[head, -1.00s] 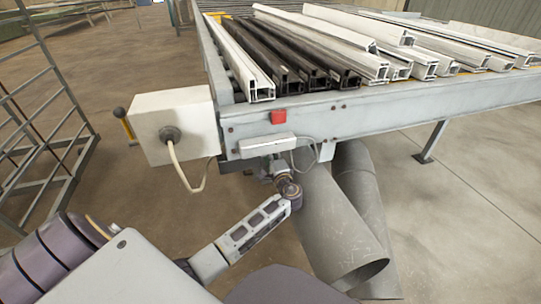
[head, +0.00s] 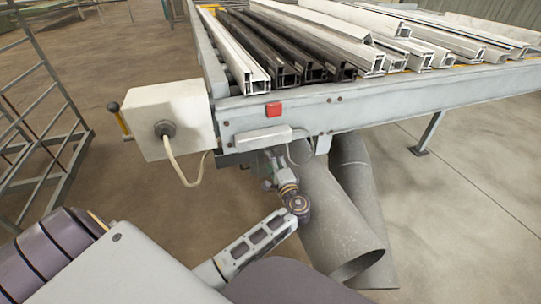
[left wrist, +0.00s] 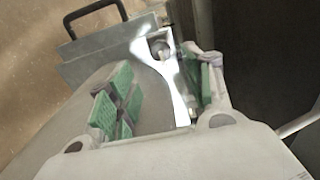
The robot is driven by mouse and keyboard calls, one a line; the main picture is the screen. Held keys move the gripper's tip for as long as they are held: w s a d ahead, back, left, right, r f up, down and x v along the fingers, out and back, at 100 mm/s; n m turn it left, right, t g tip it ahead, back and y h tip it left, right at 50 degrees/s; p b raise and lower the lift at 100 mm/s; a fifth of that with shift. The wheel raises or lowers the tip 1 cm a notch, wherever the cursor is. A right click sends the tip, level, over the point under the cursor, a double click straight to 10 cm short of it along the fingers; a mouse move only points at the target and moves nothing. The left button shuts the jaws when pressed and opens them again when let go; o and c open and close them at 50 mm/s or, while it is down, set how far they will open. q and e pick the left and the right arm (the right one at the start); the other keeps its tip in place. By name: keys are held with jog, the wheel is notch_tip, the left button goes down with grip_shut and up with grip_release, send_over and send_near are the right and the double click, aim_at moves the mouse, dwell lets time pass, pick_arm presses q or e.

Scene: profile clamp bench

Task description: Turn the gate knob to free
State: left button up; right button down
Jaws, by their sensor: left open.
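My left gripper (head: 272,170) is at the underside of the bench's near edge in the head view, partly hidden there. In the left wrist view my left gripper (left wrist: 160,92) is open, with green pads on both sides. A shiny metal piece with a rounded end (left wrist: 162,62) lies between the pads, nearer the right one; I cannot tell whether it touches. It may be the gate knob, but its setting is not readable. A grey block with a black handle (left wrist: 92,14) is beyond it. My right gripper is in neither view.
The bench (head: 350,108) carries white and black profiles (head: 290,45). A red button (head: 274,109) and a white box with a cable (head: 170,112) are on its near side. Large grey pipes (head: 335,215) stand right of my gripper. A metal rack (head: 35,130) is at the left.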

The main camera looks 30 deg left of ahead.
pick_arm(q)
jog(key=shift+v, duration=1.9)
jog(key=shift+s, duration=0.1)
